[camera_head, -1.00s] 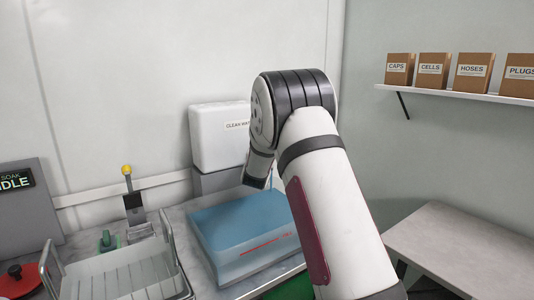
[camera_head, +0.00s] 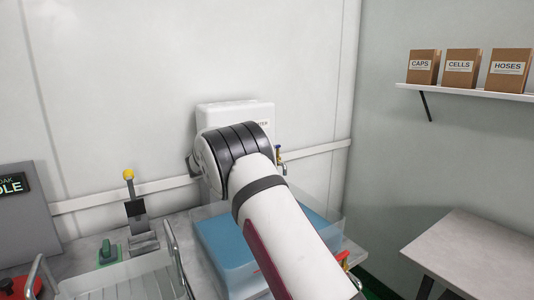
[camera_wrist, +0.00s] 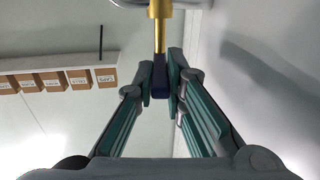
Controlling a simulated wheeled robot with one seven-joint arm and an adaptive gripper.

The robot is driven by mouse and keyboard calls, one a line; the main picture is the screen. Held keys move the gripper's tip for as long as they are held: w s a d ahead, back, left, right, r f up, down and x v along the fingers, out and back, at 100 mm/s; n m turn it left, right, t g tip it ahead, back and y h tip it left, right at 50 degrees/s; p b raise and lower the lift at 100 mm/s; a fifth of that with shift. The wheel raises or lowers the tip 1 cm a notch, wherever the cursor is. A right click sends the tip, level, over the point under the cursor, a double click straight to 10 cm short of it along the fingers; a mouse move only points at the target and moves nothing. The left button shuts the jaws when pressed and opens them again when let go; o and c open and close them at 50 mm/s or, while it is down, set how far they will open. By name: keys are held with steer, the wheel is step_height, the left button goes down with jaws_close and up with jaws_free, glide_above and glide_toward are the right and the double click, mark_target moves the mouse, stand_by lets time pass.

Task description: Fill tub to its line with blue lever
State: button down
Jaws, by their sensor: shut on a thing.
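The clear tub (camera_head: 208,262) stands on the counter with blue water (camera_head: 222,240) in it. My arm covers its front right part, so its red fill line is hidden and I cannot tell the level against it. The white clean water tank (camera_head: 235,112) stands behind the tub, partly behind my arm. In the wrist view, my gripper (camera_wrist: 161,82) is shut on the blue lever (camera_wrist: 160,85), which hangs below a brass tap stem (camera_wrist: 159,30). A small brass part (camera_head: 279,153) also shows right of my arm in the head view.
A wire-handled tray (camera_head: 125,280) stands left of the tub, with a yellow-knobbed lever (camera_head: 129,176) and a green fitting (camera_head: 107,250) behind it. A grey panel (camera_head: 30,220) is at far left. Boxes (camera_head: 461,68) line the right shelf. The right table (camera_head: 480,260) is bare.

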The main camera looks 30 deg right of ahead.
steer(key=shift+w+m+g+b, duration=0.35)
steer(key=shift+m+g+b, duration=0.2)
steer(key=shift+g, duration=0.55)
steer(key=shift+r, duration=0.15)
steer(key=c, duration=1.6)
jaws_free()
steer(key=shift+c, duration=0.2)
steer(key=shift+a, duration=0.1)
steer(key=s+a, duration=0.1)
steer(key=a, duration=1)
steer(key=shift+a, duration=0.35)
